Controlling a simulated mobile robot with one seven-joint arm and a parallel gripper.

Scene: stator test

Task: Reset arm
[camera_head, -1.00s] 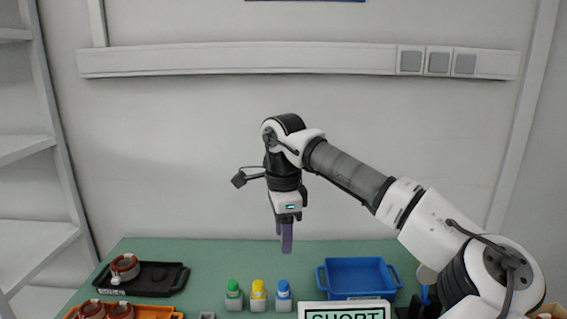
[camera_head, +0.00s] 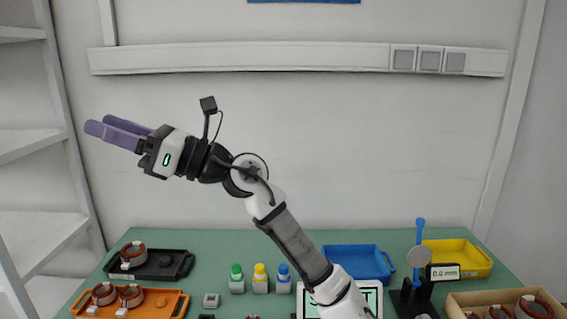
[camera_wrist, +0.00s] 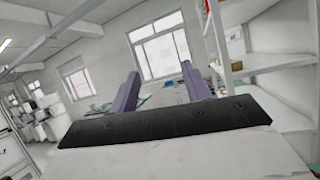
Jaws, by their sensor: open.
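My gripper (camera_head: 103,128) is raised high above the left side of the green table, its two purple fingers pointing left and away from the tabletop. The fingers are apart with nothing between them. In the wrist view my gripper (camera_wrist: 158,88) shows both fingers spread, facing a room with windows. My arm runs from the table's front middle up and to the left, in front of the wall.
The green table (camera_head: 215,250) holds a black tray (camera_head: 180,256), an orange tray (camera_head: 165,306), three capped bottles (camera_head: 260,284), a blue bin (camera_head: 350,252), a yellow bin (camera_head: 470,250), a gauge stand (camera_head: 420,255) and a wooden box (camera_head: 457,299). White shelves (camera_head: 35,143) stand at left.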

